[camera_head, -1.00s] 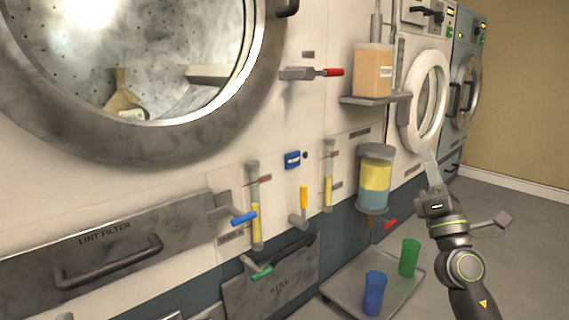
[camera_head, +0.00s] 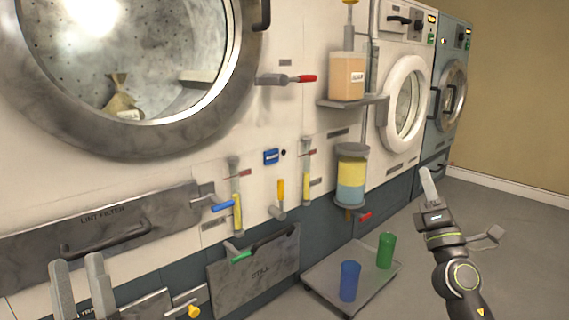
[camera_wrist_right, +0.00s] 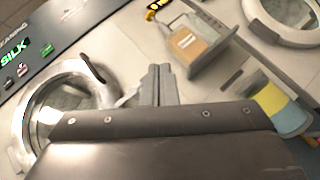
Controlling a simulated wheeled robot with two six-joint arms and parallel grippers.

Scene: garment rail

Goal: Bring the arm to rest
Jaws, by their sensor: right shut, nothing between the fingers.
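My right gripper (camera_head: 428,182) is raised over the grey floor at the right, in front of the machines. Its fingers are together with nothing between them. In the right wrist view its closed fingers (camera_wrist_right: 160,85) point toward the machine fronts, apart from the soap bottle. My left gripper (camera_head: 77,275) shows at the lower left, in front of the lint filter panel (camera_head: 40,235). Its two fingers stand apart with no object visible between them. The rest of the left arm is out of view.
A large round-door machine (camera_head: 120,145) fills the left. A soap bottle (camera_head: 347,78) stands on a shelf above a yellow-and-blue liquid container (camera_head: 351,175). A blue cup (camera_head: 349,282) and a green cup (camera_head: 385,250) stand on a low tray (camera_head: 335,258). Floor at the right is clear.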

